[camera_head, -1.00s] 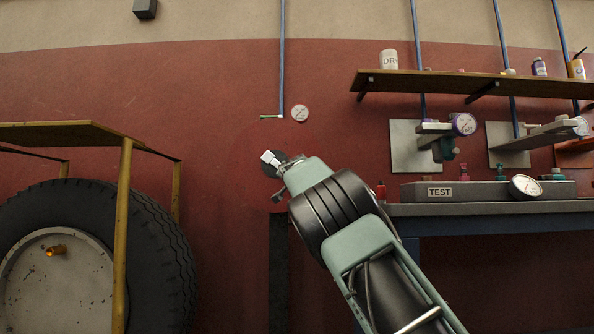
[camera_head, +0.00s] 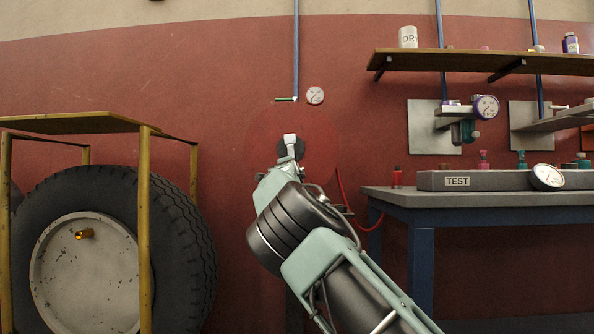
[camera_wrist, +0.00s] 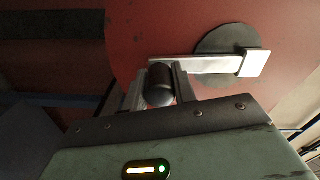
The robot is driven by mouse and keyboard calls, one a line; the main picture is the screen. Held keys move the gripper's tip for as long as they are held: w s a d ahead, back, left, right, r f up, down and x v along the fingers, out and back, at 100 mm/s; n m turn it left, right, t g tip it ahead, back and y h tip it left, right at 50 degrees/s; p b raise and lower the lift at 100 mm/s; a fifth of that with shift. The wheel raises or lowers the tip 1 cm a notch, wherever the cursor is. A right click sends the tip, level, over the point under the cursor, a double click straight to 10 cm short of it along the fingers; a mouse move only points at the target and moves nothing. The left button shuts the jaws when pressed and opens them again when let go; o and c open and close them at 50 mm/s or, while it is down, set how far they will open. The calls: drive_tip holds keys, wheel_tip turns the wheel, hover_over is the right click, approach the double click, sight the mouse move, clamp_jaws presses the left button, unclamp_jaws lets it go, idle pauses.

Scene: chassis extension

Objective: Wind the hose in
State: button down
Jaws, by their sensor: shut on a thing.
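The hose reel is a large red disc (camera_head: 318,130) against the red wall, with a dark round hub (camera_head: 283,148). A pale crank arm (camera_head: 290,140) is fixed at the hub; in the wrist view the crank arm (camera_wrist: 205,65) runs from the hub (camera_wrist: 230,42) to a dark cylindrical knob (camera_wrist: 160,84). My gripper (camera_wrist: 158,92) is shut on that knob, a finger on each side. In the head view my gripper (camera_head: 284,164) is just below the hub, and the knob is hard to make out. A red hose (camera_head: 343,188) hangs at the reel's right side.
A workbench (camera_head: 460,199) with a TEST box (camera_head: 495,181) stands right of the reel, under a shelf (camera_head: 470,61). A large tyre (camera_head: 180,250) in a yellow frame (camera_head: 144,230) stands on the left. Bare wall lies between frame and reel.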

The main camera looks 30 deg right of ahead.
drive_tip(key=shift+w+a+m+p, duration=0.2)
drive_tip(key=shift+a+m+p, duration=0.05)
drive_tip(key=shift+m+p, duration=0.15)
drive_tip(key=c, duration=1.1)
unclamp_jaws()
drive_tip(key=shift+s+a, duration=0.35)
drive_tip(key=shift+a, duration=0.05)
drive_tip(key=p+v, duration=0.3)
drive_tip(key=v, duration=1.3)
drive_tip(key=shift+s+p, duration=0.25)
drive_tip(key=shift+p, duration=0.05)
